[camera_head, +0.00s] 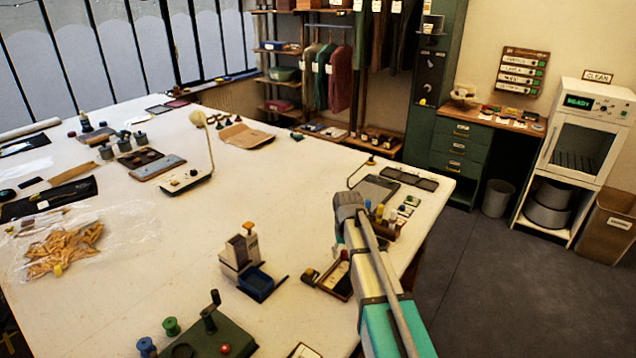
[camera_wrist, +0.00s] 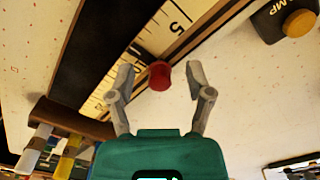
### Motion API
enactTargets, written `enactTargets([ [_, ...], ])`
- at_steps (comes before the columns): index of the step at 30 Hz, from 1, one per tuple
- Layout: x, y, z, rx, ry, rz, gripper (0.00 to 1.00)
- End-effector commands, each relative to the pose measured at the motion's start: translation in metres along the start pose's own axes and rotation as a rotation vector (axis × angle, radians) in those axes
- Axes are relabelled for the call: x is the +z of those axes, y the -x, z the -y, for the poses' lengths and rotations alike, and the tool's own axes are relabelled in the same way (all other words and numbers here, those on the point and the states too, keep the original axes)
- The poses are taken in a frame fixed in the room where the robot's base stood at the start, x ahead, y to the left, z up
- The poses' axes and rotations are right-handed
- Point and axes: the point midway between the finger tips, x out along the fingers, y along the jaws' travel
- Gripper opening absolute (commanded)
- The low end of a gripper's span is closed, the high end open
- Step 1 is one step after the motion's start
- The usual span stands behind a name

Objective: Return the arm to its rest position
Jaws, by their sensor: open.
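My arm (camera_head: 375,275) reaches in from the bottom of the head view over the table's right side. My gripper (camera_wrist: 161,76) shows in the wrist view with its two grey fingers spread apart.
The white table (camera_head: 150,250) is crowded. A dark block with a yellow knob (camera_wrist: 300,22) lies near the gripper, and a rack of coloured tubes (camera_head: 385,222) stands close to my arm. A white stamp device (camera_head: 240,250) and a green plate (camera_head: 210,335) stand left. Floor (camera_head: 480,270) is clear at right.

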Motion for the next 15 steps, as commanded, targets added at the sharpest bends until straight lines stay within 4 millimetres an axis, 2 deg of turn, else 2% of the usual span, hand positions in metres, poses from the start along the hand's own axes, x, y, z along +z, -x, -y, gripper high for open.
enactTargets([
  [5, 0.043, 0.000, -0.001, 0.000, -0.013, 0.000, 0.67],
  [15, 0.155, 0.000, -0.003, 0.001, -0.052, 0.000, 0.67],
])
